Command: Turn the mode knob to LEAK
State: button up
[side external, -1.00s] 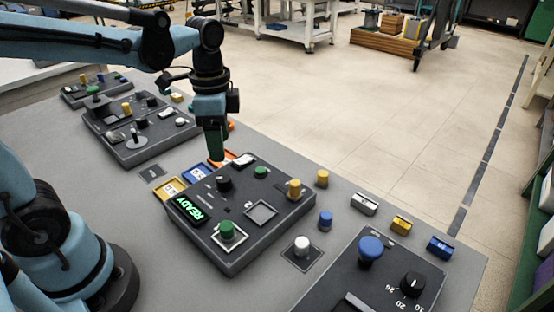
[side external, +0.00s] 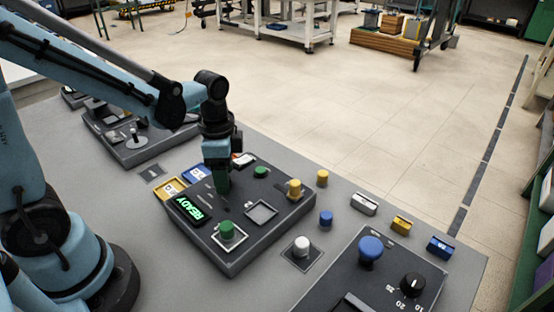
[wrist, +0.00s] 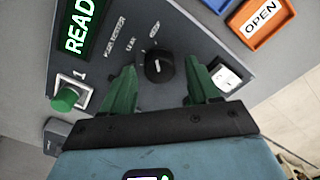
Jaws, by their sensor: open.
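The black mode knob (wrist: 159,68) sits on the dark panel (wrist: 205,50) in the wrist view, with a short white mark on its top. Small white labels are beyond it; one, LEAK (wrist: 131,44), is up and left of the knob, another is nearly straight above. The mark points roughly upward; its exact setting is hard to tell. My gripper (wrist: 163,73) is open, its green fingers on either side of the knob, with gaps showing. In the side view my gripper (side external: 222,190) is low over the panel and hides the knob.
The panel carries a lit READY display (side external: 196,211), a green button (side external: 227,230), a yellow knob (side external: 294,188) and a white rocker switch (wrist: 226,76). An orange OPEN tray (wrist: 262,20) lies beside it. Another panel (side external: 330,275) stands at front right.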

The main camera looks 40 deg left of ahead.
jog(key=c, duration=1)
jog(key=shift+c, duration=0.2)
jog(key=shift+n, duration=0.3)
jog(key=n, duration=0.3)
jog(key=shift+n, duration=0.3)
jog(key=shift+a+n, duration=0.1)
jog(key=shift+n, duration=2.2)
jog(key=o, duration=1)
